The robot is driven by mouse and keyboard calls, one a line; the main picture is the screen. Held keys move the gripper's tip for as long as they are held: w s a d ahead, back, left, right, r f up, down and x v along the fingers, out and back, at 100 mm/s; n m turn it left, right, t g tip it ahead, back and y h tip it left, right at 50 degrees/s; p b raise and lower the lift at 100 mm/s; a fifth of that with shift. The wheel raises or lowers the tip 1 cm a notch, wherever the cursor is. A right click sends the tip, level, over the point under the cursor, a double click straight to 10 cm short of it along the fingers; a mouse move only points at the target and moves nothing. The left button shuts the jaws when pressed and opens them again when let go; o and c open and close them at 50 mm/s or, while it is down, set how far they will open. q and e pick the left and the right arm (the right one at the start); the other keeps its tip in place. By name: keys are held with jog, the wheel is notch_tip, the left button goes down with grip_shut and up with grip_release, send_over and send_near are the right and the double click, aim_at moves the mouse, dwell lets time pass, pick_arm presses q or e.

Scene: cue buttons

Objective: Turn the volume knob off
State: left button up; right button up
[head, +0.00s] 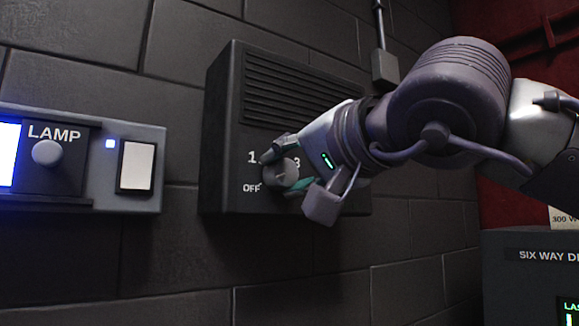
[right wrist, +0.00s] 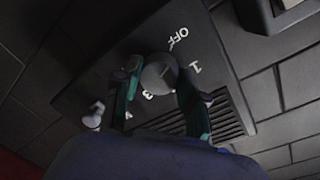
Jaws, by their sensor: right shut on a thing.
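The volume knob (head: 284,170) is a round grey knob low on the front of a dark speaker box (head: 228,120) on the wall. The labels OFF, 1 and 3 show around it; any others are hidden or unclear. My right gripper (head: 287,176) reaches in from the right and is shut on the knob, one finger on each side. In the right wrist view the knob (right wrist: 158,72) sits between the fingertips (right wrist: 160,84), with OFF and 1 beyond it to the upper right. I cannot tell clearly where the knob points. My left gripper is not in view.
A lamp panel (head: 150,205) with a round LAMP knob (head: 47,152), a white rocker switch (head: 136,166) and a lit blue light is on the wall at left. A conduit (head: 384,62) runs above the speaker box. A dark unit (head: 520,275) stands at lower right.

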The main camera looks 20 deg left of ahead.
jog(key=shift+n, duration=0.6)
jog(key=shift+f, duration=0.15)
jog(key=o, duration=1.1)
jog(key=shift+o, duration=0.2)
jog(key=shift+s, duration=0.1)
jog(key=v, duration=1.2)
